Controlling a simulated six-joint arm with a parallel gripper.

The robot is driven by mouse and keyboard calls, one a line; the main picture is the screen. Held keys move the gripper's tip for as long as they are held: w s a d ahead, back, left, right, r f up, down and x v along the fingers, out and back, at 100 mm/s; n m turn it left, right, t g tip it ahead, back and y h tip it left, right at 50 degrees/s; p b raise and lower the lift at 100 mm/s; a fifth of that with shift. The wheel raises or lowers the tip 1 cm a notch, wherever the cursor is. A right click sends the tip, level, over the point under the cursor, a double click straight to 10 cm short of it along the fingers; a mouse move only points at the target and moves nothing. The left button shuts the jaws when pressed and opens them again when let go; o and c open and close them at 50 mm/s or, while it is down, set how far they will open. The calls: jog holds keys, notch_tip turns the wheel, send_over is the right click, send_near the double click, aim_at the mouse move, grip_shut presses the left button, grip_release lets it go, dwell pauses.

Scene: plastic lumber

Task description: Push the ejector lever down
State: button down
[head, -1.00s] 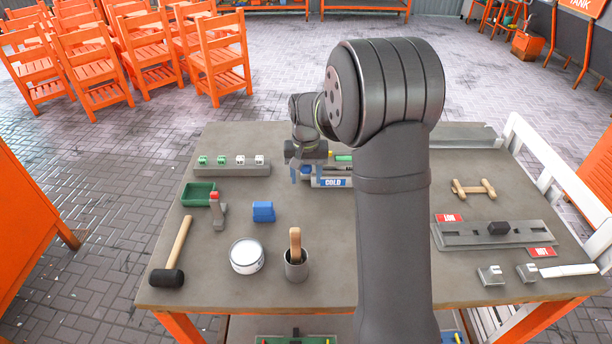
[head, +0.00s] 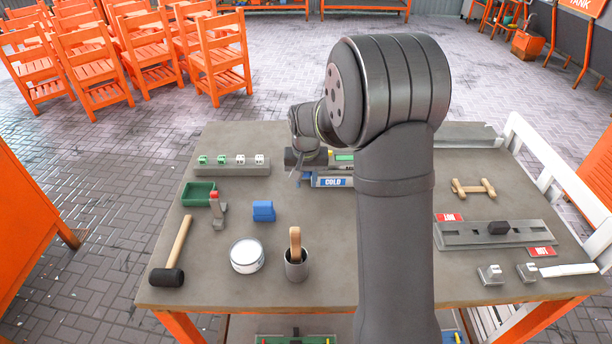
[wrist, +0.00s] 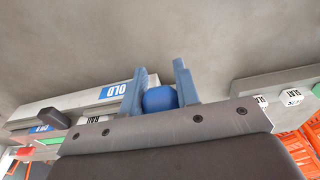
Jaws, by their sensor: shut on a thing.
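The grey moulding machine (head: 320,184) with the blue COLD label stands at the back middle of the table in the head view. It also shows at the left of the wrist view (wrist: 75,107). A rounded blue knob (wrist: 160,98), apparently the ejector lever's end, sits between the two blue-grey fingers of my gripper (wrist: 160,84). The gripper is shut on it. In the head view my gripper (head: 298,176) is at the machine's left end, small and partly hidden by my wrist. The lever's shaft and its angle are hidden.
A grey rail (head: 232,170) with green and white blocks lies left of the machine. A green tray (head: 197,194), a red-tipped grey piece (head: 217,213) and a blue block (head: 263,211) lie nearer. My arm covers the table's middle right.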

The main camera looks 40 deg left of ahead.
jog(key=shift+s+d+f+t+y, duration=0.15)
jog(key=shift+f+t+y, duration=0.15)
jog(key=shift+f, duration=0.15)
jog(key=shift+s+d+f+t+y, duration=0.1)
jog(key=shift+f+t+y, duration=0.1)
jog(key=shift+f+y, duration=0.15)
jog(key=shift+d+f, duration=0.1)
jog(key=shift+f, duration=0.8)
jog(key=c, duration=1.1)
grip_release()
jog(key=shift+r, duration=0.1)
jog(key=v, duration=1.7)
jog(key=shift+s+d+r, duration=0.1)
jog(key=shift+s, duration=0.2)
